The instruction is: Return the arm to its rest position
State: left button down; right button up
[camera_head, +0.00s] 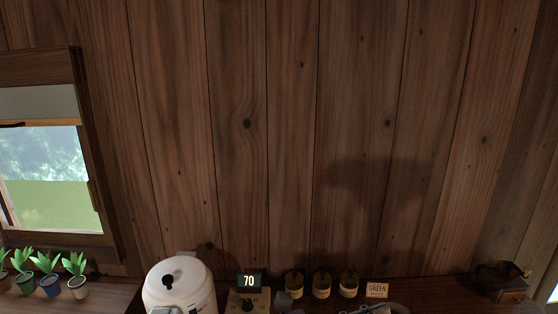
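Neither of my arms can be made out for certain, and neither gripper shows clearly in the head view. Small grey-blue shapes (284,300) and a pale grey curved shape (378,309) are cut off by the bottom edge; I cannot tell what they are. A dark rounded shadow falls on the plank wall (290,130) at right of centre.
Along the bottom stand a white kettle-like pot (178,288), a display reading 70 (249,282), three amber jars (321,284), a GREEN sign (377,290) and a dark box (502,282). Potted plants (47,275) stand under the window (45,160) at left.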

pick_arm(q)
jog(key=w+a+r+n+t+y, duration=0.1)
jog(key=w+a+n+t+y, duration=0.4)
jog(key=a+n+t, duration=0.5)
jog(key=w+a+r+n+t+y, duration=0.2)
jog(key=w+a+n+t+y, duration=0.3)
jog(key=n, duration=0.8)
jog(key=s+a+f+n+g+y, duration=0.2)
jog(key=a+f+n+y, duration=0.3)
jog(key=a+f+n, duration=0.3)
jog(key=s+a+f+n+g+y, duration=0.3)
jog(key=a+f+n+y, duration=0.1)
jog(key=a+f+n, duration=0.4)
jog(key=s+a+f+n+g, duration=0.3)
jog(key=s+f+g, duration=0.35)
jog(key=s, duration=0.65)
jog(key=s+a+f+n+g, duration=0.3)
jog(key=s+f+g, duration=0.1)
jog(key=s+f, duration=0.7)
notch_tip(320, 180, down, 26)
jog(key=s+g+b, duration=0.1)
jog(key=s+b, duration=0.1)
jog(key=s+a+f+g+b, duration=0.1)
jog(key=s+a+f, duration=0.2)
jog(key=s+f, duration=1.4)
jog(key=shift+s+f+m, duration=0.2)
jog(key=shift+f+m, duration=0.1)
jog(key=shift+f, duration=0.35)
